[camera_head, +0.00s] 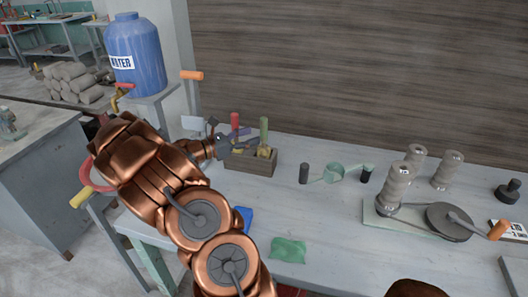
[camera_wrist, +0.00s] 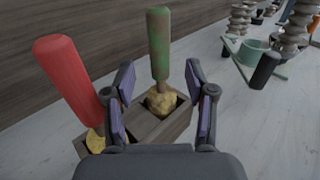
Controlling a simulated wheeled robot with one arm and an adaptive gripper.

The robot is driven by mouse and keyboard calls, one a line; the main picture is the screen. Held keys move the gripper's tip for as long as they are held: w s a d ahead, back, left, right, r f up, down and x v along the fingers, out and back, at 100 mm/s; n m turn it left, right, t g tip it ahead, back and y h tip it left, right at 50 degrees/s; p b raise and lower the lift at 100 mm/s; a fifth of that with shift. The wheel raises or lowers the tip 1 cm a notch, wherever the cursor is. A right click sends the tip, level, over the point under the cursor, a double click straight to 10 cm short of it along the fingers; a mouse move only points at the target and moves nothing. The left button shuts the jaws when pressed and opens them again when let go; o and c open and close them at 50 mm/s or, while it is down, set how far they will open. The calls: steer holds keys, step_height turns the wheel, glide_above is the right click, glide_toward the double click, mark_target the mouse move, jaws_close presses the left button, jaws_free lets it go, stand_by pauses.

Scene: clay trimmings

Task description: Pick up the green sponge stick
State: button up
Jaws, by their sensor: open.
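The green sponge stick (camera_wrist: 158,48) has a worn green handle and a yellow sponge end (camera_wrist: 161,102). It stands upright in a compartment of a wooden box, with the sponge end down. In the head view the stick (camera_head: 264,132) rises from the box (camera_head: 247,163) on the table. My gripper (camera_wrist: 166,82) is open, with one finger on each side of the stick in the wrist view. Whether a finger touches the stick or the box cannot be told.
A red-handled sponge stick (camera_wrist: 66,75) stands in the box just left of my gripper. A green cloth (camera_head: 288,250) and a blue item (camera_head: 245,217) lie in front. A green holder (camera_head: 336,173) and a machine with stacked rollers (camera_head: 397,183) stand right.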

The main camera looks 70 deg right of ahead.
mark_target(264, 132)
steer(key=shift+p+x, duration=1.05)
steer(key=shift+x, duration=1.8)
steer(key=shift+c, duration=0.2)
jaws_close()
